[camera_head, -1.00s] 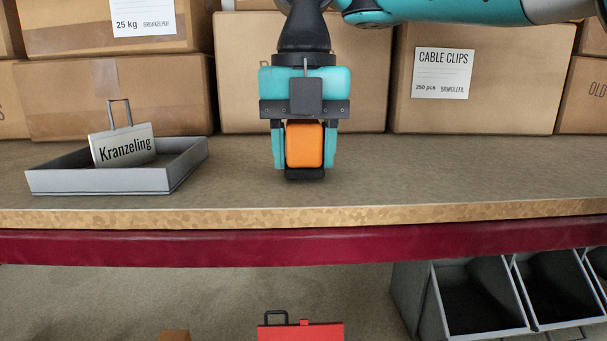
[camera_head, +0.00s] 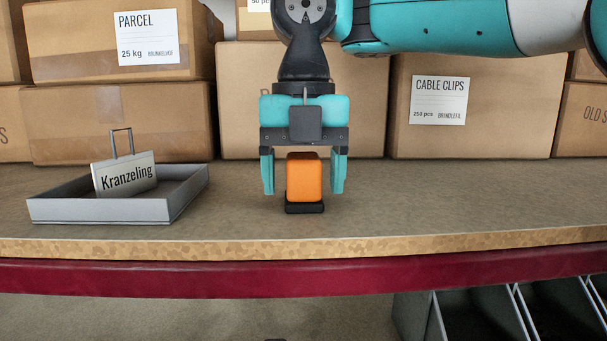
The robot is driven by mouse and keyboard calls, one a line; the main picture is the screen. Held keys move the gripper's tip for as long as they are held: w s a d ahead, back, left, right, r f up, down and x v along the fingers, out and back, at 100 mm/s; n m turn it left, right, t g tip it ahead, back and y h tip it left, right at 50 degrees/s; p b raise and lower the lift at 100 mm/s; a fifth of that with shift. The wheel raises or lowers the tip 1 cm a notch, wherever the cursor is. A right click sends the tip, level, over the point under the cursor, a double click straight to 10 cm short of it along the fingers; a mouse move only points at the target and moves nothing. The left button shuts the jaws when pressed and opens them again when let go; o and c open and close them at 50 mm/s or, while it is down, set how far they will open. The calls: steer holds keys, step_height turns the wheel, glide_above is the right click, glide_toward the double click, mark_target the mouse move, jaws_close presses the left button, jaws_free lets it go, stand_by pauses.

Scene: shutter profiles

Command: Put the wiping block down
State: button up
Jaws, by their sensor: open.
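The wiping block (camera_head: 304,178) is orange with a black base and stands upright on the shelf board (camera_head: 420,205), right of the grey tray. My gripper (camera_head: 304,189) is above and around it, pointing down. Its two teal fingers are open, one on each side of the block, with a visible gap on both sides. The upper part of the block sits between the fingers.
A grey tray (camera_head: 100,211) at the left holds a sign reading Kranzeling (camera_head: 126,178). Cardboard boxes (camera_head: 478,120) line the back. The board is clear to the right of the block. Its front edge has a dark red beam (camera_head: 300,278) below.

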mark_target(304, 155)
step_height(304, 155, up, 11)
steer(key=p, duration=1)
steer(key=shift+r, duration=0.2)
